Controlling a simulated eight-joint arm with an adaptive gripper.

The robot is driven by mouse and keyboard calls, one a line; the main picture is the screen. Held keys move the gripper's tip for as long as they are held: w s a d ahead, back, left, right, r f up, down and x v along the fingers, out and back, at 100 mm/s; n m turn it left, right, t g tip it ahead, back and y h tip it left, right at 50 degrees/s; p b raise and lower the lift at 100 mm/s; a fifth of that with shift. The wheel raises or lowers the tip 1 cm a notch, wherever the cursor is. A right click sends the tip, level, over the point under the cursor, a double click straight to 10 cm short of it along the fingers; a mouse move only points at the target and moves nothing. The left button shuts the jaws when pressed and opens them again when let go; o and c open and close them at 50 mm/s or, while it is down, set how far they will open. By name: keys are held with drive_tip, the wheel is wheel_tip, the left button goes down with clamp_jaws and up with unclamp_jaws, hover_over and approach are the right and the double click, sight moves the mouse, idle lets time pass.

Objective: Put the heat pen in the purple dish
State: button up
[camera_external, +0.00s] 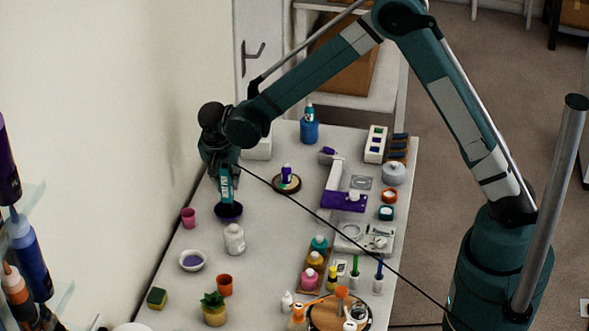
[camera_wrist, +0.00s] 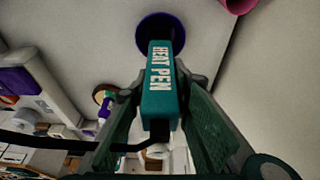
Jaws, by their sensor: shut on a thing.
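The heat pen (camera_external: 226,187) is a teal body with white lettering, held upright in my gripper (camera_external: 222,168). In the wrist view the pen (camera_wrist: 160,85) lies between the two fingers of my gripper (camera_wrist: 158,100), which are shut on it. The purple dish (camera_external: 236,212) sits on the table directly below the pen, and its rim shows at the top of the wrist view (camera_wrist: 143,33). The pen's lower end overlaps the dish in both views. I cannot tell whether it touches the dish floor.
A white jar (camera_external: 234,240) stands close in front of the dish. A pink cup (camera_external: 188,218) is to its left, beside the wall. A white bowl with purple contents (camera_external: 193,261) is nearer the camera. A black cable runs from the gripper area across the table.

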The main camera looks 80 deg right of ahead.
drive_tip(key=shift+f, duration=0.15)
drive_tip(key=o, duration=1)
drive_tip(key=shift+c, duration=0.2)
drive_tip(key=shift+r+p, duration=0.35)
drive_tip(key=shift+r, duration=0.1)
drive_tip(key=v, duration=1.1)
drive_tip(key=shift+r+b, duration=0.35)
drive_tip(key=shift+r, duration=0.05)
drive_tip(key=shift+a, duration=0.15)
drive_tip(key=shift+r, duration=0.1)
